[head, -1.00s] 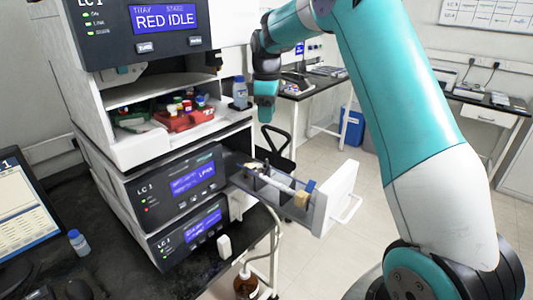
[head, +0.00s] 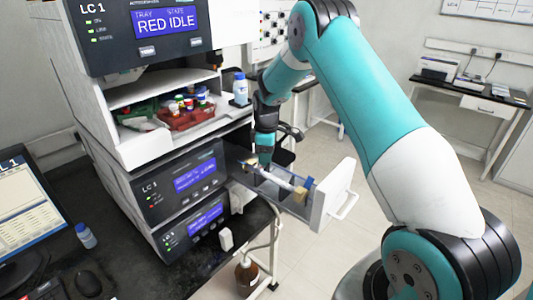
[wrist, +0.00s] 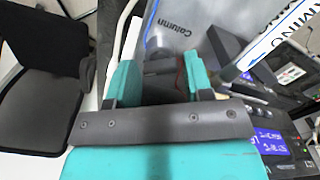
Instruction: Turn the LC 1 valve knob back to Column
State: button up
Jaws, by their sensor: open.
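The LC 1 stack has an open drawer (head: 318,205) pulled out to the right, with a pale column (head: 276,179) inside. My gripper (head: 265,163) is at the drawer's back part, pointing down. In the wrist view, my gripper (wrist: 162,68) has its two teal fingers apart. A grey panel printed "Column" (wrist: 172,32) lies just beyond the fingertips. Something dark shows between the fingers; I cannot tell whether it is the valve knob. The knob's pointing direction is not readable in either view.
A red tray of vials (head: 190,115) sits in the bay above the drawer. A blue-capped bottle (head: 240,90) stands on the bay's edge. A brown bottle (head: 247,275) stands below the drawer. A black chair (wrist: 40,90) shows in the wrist view.

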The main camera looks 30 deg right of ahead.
jog(key=c, duration=0.7)
jog(key=shift+o, duration=0.2)
jog(key=shift+m, duration=0.3)
jog(key=m+b, duration=0.1)
jog(key=m, duration=0.1)
jog(key=shift+m, duration=0.4)
jog(key=m+b, duration=0.1)
jog(key=m, duration=0.3)
jog(key=m+b, duration=0.1)
jog(key=m, duration=0.3)
jog(key=shift+m, duration=1.9)
jog(key=shift+r, duration=0.1)
